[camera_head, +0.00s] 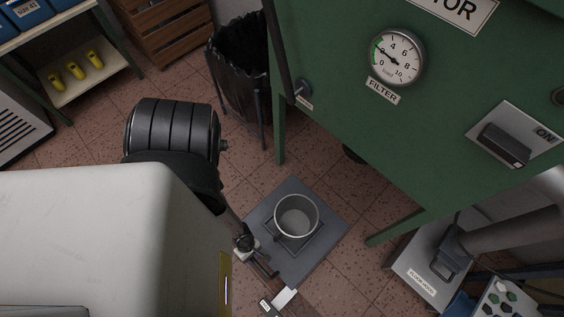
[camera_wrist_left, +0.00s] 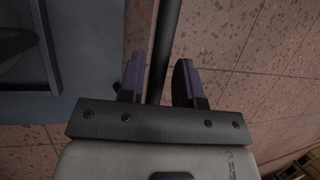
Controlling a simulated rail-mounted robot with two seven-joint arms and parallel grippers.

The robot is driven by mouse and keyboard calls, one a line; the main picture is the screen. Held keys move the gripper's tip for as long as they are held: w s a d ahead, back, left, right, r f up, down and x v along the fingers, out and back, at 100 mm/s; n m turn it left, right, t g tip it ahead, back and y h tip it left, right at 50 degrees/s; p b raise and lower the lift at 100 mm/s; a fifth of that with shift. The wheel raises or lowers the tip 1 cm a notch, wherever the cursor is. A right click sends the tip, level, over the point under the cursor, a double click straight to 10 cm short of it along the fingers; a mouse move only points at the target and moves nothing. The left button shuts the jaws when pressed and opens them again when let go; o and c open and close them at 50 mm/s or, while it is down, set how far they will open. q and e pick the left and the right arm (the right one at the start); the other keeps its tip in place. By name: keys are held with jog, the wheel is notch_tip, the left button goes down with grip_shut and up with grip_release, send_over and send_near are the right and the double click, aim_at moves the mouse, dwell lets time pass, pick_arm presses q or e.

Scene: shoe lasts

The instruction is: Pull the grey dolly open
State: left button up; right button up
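The grey dolly (camera_head: 331,222) is a flat square plate on the tiled floor, partly beside and under the green machine. A round pale bucket (camera_head: 297,216) stands on it. In the left wrist view a blue-grey surface, likely the dolly (camera_wrist_left: 88,75), fills the left. My left gripper (camera_head: 262,267) is low by the dolly's near left edge, small and partly hidden. In the left wrist view its two purple-grey fingers (camera_wrist_left: 160,82) stand apart, one on each side of a dark bar (camera_wrist_left: 163,35). A gap shows between bar and right finger. My right gripper is out of view.
The green machine (camera_head: 345,130) with its gauge rises at the right. A white housing (camera_head: 90,235) and dark ribbed drum (camera_head: 170,128) cover the left. A black bin (camera_head: 238,75) stands behind. A grey labelled box (camera_head: 425,270) lies right. Floor between is clear.

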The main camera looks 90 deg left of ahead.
pick_arm(q)
jog(key=shift+o, duration=1)
jog(key=p+v, duration=1)
jog(key=v, duration=0.3)
jog(key=shift+a+r, duration=0.2)
jog(key=shift+r, duration=0.15)
jog(key=shift+s, duration=0.1)
